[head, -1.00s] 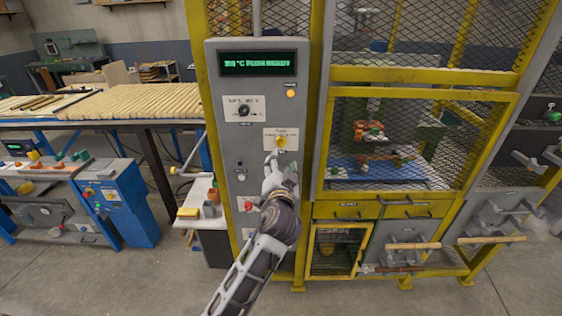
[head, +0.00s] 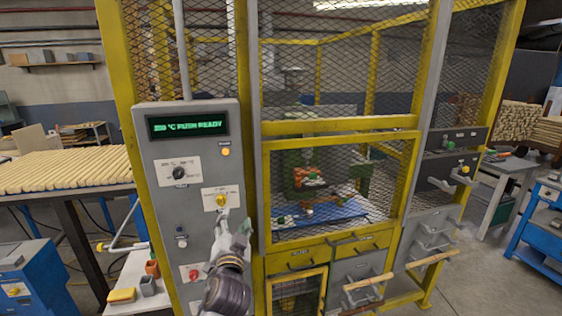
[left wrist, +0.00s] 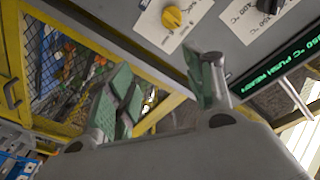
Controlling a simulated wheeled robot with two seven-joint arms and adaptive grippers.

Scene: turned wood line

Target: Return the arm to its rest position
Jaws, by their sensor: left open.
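My left gripper (head: 234,222) is in front of the grey control panel (head: 153,215), just below the yellow knob (head: 221,200). In the left wrist view its two green-padded fingers (left wrist: 168,92) stand apart with nothing between them. The yellow knob also shows there (left wrist: 172,17), beyond the fingers; no contact with it is visible. My left forearm comes up from the bottom of the head view. My right gripper is in neither view.
The panel has a lit green display (head: 187,124), a black dial (head: 180,173) and a red button (head: 193,274). A yellow-framed mesh cage (head: 340,125) stands to its right. A table of wooden rods (head: 65,170) is at left. Grey floor shows at right.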

